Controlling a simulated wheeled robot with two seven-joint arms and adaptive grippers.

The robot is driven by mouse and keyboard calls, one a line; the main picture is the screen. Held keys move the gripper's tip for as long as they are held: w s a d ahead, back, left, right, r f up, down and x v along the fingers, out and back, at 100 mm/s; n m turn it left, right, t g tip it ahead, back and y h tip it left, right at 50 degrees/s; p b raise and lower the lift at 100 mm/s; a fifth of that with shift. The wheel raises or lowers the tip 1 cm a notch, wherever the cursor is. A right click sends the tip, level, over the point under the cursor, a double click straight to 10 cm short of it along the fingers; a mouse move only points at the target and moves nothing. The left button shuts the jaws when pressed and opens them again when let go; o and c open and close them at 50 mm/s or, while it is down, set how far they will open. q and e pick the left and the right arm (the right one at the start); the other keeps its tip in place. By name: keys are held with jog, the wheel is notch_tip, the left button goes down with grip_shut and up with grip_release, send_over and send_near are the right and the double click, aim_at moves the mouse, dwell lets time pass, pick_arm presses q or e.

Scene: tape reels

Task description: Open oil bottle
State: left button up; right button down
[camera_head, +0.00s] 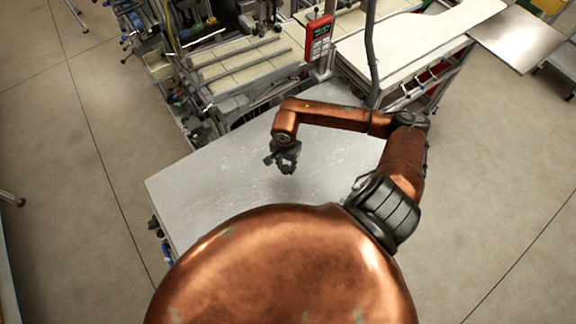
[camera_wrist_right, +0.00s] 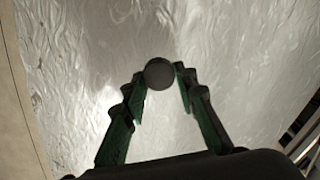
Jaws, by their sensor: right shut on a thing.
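My right gripper (camera_head: 285,160) hangs low over the bare grey table, near its middle. In the right wrist view its two green-edged fingers (camera_wrist_right: 160,92) are shut on a dark round thing (camera_wrist_right: 160,73) held at the fingertips. I see it end-on as a plain disc; I cannot tell whether it is the oil bottle's cap or the top of the whole bottle. In the head view the dark gripper hides it. No separate oil bottle can be made out on the table. My left gripper is not in view.
The grey table top (camera_head: 215,185) is clear around my gripper. Behind it stands a workbench with rails (camera_head: 245,65), a post carrying a red handheld device (camera_head: 319,38), and a pale table (camera_head: 420,40) at the back right. Open floor lies on both sides.

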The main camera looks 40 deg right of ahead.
aim_at(286, 168)
jog(key=shift+w+d+f, duration=0.35)
jog(key=shift+w+f, duration=0.15)
jog(key=shift+f, duration=0.25)
notch_tip(286, 168, down, 2)
jog(key=shift+s+f+p, duration=0.1)
jog(key=shift+p, duration=0.45)
jog(key=shift+f, duration=0.3)
jog(key=shift+f, duration=0.1)
jog(key=shift+f, duration=0.15)
jog(key=c, duration=1.5)
grip_release()
jog(key=shift+c, duration=0.2)
